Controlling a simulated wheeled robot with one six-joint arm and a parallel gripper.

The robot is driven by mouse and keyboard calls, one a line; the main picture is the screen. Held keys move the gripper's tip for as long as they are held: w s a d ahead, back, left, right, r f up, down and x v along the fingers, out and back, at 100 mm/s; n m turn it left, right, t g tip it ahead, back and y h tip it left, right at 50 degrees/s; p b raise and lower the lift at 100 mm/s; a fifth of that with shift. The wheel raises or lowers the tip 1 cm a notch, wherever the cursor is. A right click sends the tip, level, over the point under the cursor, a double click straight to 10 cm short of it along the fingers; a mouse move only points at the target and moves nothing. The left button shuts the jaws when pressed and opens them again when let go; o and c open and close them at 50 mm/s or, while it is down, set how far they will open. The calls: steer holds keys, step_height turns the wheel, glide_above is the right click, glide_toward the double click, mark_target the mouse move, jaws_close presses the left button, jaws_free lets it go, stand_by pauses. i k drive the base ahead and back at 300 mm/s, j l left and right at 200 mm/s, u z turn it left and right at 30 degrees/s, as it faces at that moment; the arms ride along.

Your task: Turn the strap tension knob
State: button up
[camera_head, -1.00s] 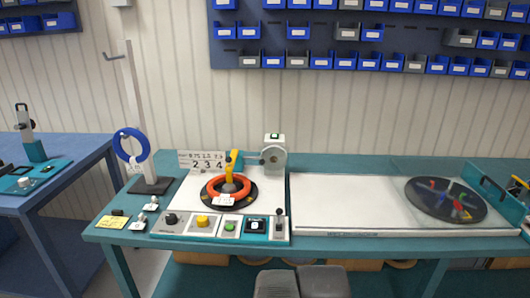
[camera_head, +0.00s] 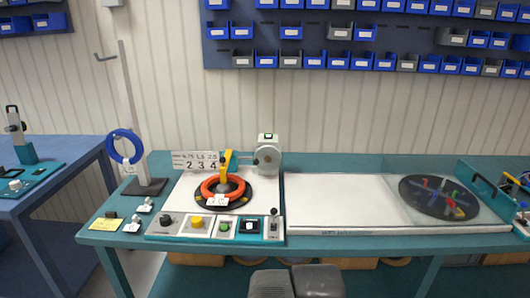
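A control panel lies along the front of the teal bench. On it I see a black knob (camera_head: 167,221), a yellow knob (camera_head: 196,222), a green button (camera_head: 224,227), a black square dial (camera_head: 249,227) and a small lever (camera_head: 273,226). On the blue bench at far left, a teal device carries a small light knob (camera_head: 15,186). The labels are too small to read, so I cannot tell which one is the strap tension knob.
An orange ring (camera_head: 223,187) sits on a black turntable behind the panel. A blue ring (camera_head: 124,147) hangs on a stand at left. A white board (camera_head: 340,205) lies at right. Two dark grey blocks (camera_head: 295,283) show at the bottom edge; I cannot tell what they are.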

mark_target(165, 220)
steer(key=i+j+z, duration=0.15)
steer(key=j, duration=0.25)
steer(key=i+j+z, duration=0.15)
steer(key=j, duration=0.3)
steer(key=i+j+z, duration=0.15)
steer(key=j, duration=0.3)
steer(key=k+l, duration=0.05)
